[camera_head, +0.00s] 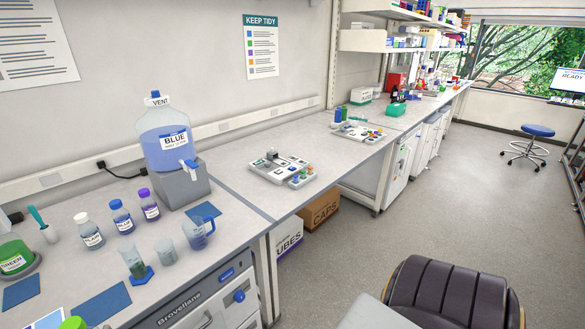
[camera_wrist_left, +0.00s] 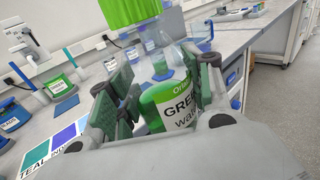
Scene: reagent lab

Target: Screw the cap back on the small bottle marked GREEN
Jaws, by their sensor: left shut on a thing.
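My left gripper (camera_wrist_left: 166,72) is shut on a small bottle (camera_wrist_left: 160,104) in the left wrist view. The bottle has green liquid below, a clear upper part and a white label reading GREEN. A bright green cap (camera_wrist_left: 130,10) is above it at the top edge, cut off by the frame. I cannot tell whether the cap is seated on the neck or just above it. In the head view only the green cap top (camera_head: 73,323) shows at the bottom edge; the bottle body and left gripper are out of frame. My right gripper is in neither view.
A large GREEN container (camera_head: 14,260) stands at the far left. Capped bottles (camera_head: 90,232), a measuring cylinder (camera_head: 133,262), a beaker (camera_head: 166,252) and a blue jug (camera_head: 197,232) stand beyond. A BLUE carboy (camera_head: 165,135) stands behind. A blue mat (camera_head: 101,303) lies clear in front.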

